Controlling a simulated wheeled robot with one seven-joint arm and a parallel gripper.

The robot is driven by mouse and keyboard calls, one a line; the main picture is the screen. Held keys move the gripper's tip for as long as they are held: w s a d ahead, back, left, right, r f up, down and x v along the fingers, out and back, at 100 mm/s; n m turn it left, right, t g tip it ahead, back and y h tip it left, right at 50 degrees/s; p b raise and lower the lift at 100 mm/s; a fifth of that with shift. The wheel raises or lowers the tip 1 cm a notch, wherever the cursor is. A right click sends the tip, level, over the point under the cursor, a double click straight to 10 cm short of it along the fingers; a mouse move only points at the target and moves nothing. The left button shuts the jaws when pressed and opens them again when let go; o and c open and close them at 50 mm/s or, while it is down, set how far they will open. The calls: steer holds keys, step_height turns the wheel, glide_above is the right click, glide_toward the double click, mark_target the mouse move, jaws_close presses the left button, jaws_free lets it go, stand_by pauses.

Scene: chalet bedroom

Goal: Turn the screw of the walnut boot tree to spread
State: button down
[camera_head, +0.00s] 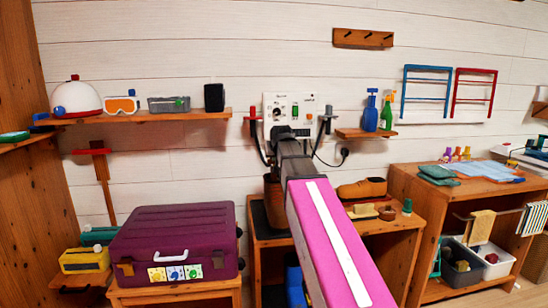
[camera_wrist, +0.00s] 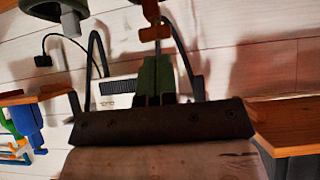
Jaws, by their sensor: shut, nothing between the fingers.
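My gripper (camera_wrist: 155,70) is shut and empty in the wrist view, its dark green fingers in front of the wall. In the head view my arm hides most of it, near the white panel (camera_head: 305,103). A tall brown boot (camera_head: 274,200) stands on the low wooden bench, partly behind my arm. A brown shoe-shaped thing (camera_head: 362,188) lies on the same bench, right of my arm. I cannot make out the walnut boot tree or its screw in either view. The gripper is above the boot, and I see no contact with it.
The panel has dark hoses at its sides; it also shows in the wrist view (camera_wrist: 118,92). A small shelf (camera_head: 366,134) with blue and green bottles is right of it. A purple case (camera_head: 175,240) stands left of the bench (camera_head: 400,223), a wooden cabinet (camera_head: 405,180) right.

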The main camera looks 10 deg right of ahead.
mark_target(271, 163)
steer(key=shift+w+f, duration=0.85)
steer(key=shift+w, duration=0.75)
steer(key=shift+w+f, duration=0.8)
steer(key=shift+w, duration=0.8)
steer(key=shift+w+f, duration=0.85)
steer(key=shift+w, duration=0.75)
